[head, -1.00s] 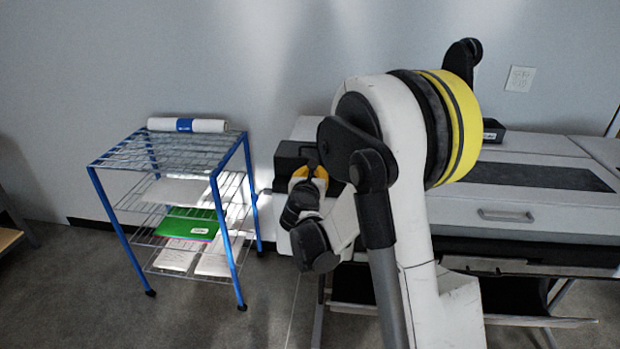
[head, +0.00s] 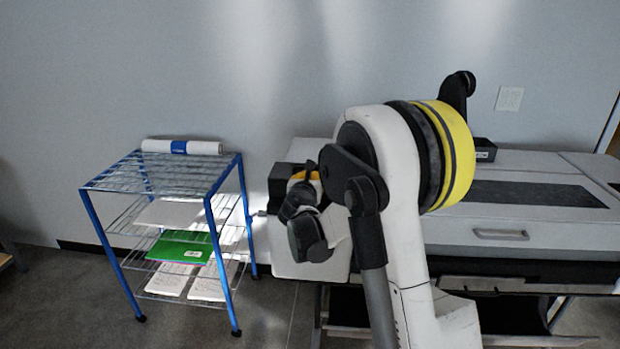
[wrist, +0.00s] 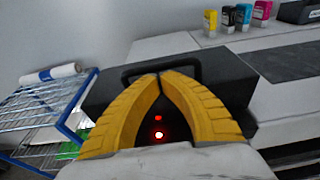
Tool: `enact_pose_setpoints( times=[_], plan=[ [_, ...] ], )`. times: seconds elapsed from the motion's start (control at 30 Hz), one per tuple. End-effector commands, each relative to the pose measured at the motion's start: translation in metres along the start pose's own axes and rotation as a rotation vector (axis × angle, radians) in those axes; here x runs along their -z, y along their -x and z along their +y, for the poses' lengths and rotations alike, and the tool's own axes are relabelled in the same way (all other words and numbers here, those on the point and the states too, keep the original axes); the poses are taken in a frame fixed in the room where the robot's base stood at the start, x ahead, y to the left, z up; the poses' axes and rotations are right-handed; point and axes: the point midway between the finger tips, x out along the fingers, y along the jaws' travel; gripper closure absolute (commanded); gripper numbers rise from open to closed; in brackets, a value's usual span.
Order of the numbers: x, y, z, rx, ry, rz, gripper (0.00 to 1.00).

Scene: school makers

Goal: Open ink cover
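The ink cover (wrist: 110,88) is a black box-like lid with a raised handle (wrist: 130,72) on the left end of the large white printer (head: 555,165). It looks closed. In the head view the cover (head: 279,186) is partly hidden behind my wrist. My gripper (wrist: 160,76) has two yellow ribbed fingers whose tips meet, or nearly meet, in front of the handle bar. I cannot tell whether the bar is between them. In the head view my gripper (head: 306,177) is at the cover, its tips hidden. Red lights (wrist: 159,134) show between the fingers.
A blue-framed wire cart (head: 212,205) stands close to the printer's left, with a white roll (head: 205,148) on top and papers below. Several coloured ink bottles (wrist: 211,20) stand on the printer behind the cover. The wall is directly behind. Floor is open in front of the cart.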

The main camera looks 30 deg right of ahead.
Motion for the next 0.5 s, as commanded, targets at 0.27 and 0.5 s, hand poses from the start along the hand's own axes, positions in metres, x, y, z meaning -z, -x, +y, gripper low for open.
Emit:
enact_pose_setpoints(
  times=[0.27,0.5],
  plan=[
    [-0.009,-0.003,0.0,0.002,0.0,0.051,1.0],
    [-0.015,-0.005,0.0,0.001,0.001,0.089,1.0]
  ],
)
